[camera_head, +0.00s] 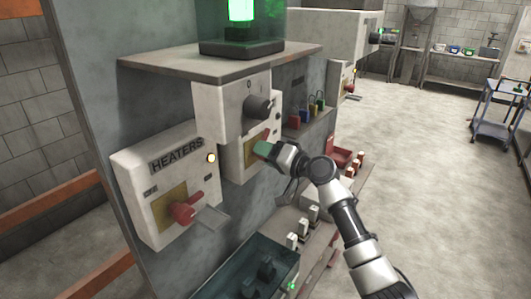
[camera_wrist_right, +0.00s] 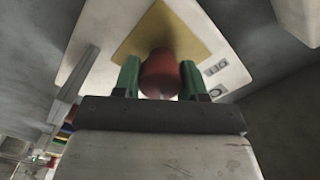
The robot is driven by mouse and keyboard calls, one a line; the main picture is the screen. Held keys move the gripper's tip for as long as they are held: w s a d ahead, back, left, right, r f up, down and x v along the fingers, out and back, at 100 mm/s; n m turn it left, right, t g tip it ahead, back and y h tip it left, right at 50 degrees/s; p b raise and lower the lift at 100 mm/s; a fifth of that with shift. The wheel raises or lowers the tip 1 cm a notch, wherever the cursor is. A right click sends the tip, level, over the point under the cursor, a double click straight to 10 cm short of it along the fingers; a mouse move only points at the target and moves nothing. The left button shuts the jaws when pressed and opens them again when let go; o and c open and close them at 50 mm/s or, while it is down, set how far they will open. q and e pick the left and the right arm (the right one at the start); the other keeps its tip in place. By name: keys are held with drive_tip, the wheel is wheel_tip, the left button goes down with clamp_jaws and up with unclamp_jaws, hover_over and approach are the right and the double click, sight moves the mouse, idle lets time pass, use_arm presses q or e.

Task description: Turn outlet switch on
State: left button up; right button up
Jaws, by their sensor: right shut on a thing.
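A pale switch box (camera_head: 236,170) with a yellow plate is mounted on the grey panel, right of the box marked HEATERS (camera_head: 177,150). My right gripper (camera_head: 266,149) is at this box's front, its green fingertips up against the yellow plate area. In the right wrist view the green fingers (camera_wrist_right: 158,80) are on either side of a red switch handle (camera_wrist_right: 160,72), shut on it. Behind the handle is the yellow plate (camera_wrist_right: 185,38). In the head view my gripper hides most of this handle, and I cannot read the box's label. My left gripper is not in view.
The HEATERS box has its own red handle (camera_head: 186,208) and a lit lamp (camera_head: 211,157). A black knob (camera_head: 258,107) sits on the housing above. Coloured padlocks (camera_head: 307,110) hang on the panel to the right. Open floor lies right.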

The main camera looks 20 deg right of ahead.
drive_tip(key=m+p, duration=0.1)
drive_tip(key=m, duration=0.3)
drive_tip(key=shift+m+p, duration=0.3)
drive_tip(key=shift+m, duration=0.1)
drive_tip(key=m+p, duration=0.2)
drive_tip(key=m, duration=0.3)
drive_tip(key=shift+d+f, duration=0.1)
drive_tip(key=shift+f, duration=0.05)
drive_tip(key=o, duration=0.9)
drive_tip(key=shift+s+d+f, duration=0.15)
drive_tip(key=shift+s+d, duration=0.1)
drive_tip(key=shift+b+v, duration=1.75)
drive_tip(key=shift+v, duration=3.3)
